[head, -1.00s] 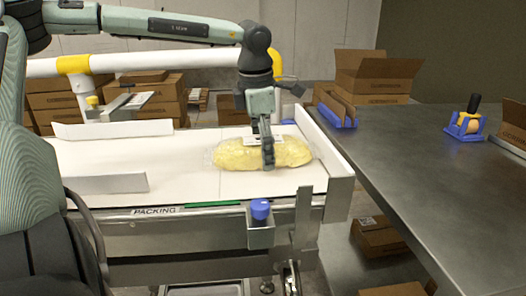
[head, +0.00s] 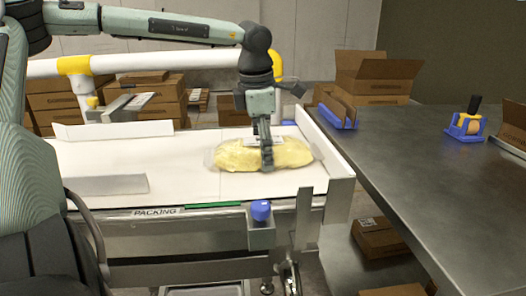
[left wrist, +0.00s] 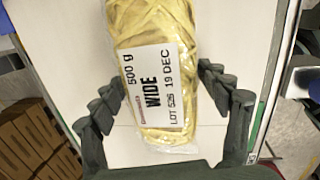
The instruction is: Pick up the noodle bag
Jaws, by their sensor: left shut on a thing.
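The noodle bag (head: 240,155) is a clear bag of pale yellow wide noodles. It lies on the white belt (head: 180,180) near its right end. In the left wrist view the bag (left wrist: 185,25) shows a white label reading "WIDE" and "500 g". My left gripper (head: 266,158) comes down from above over the middle of the bag. In the left wrist view the fingers of my left gripper (left wrist: 160,82) are on either side of the bag, shut on it. The bag looks still at belt height. My right gripper is not in view.
A low wall (head: 325,150) closes the belt's right end. A steel table (head: 420,170) stands to the right, with a blue tape dispenser (head: 463,128) and a blue holder (head: 338,115) on it. Cardboard boxes (head: 375,75) stand behind. A blue knob (head: 261,209) sits at the belt's front.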

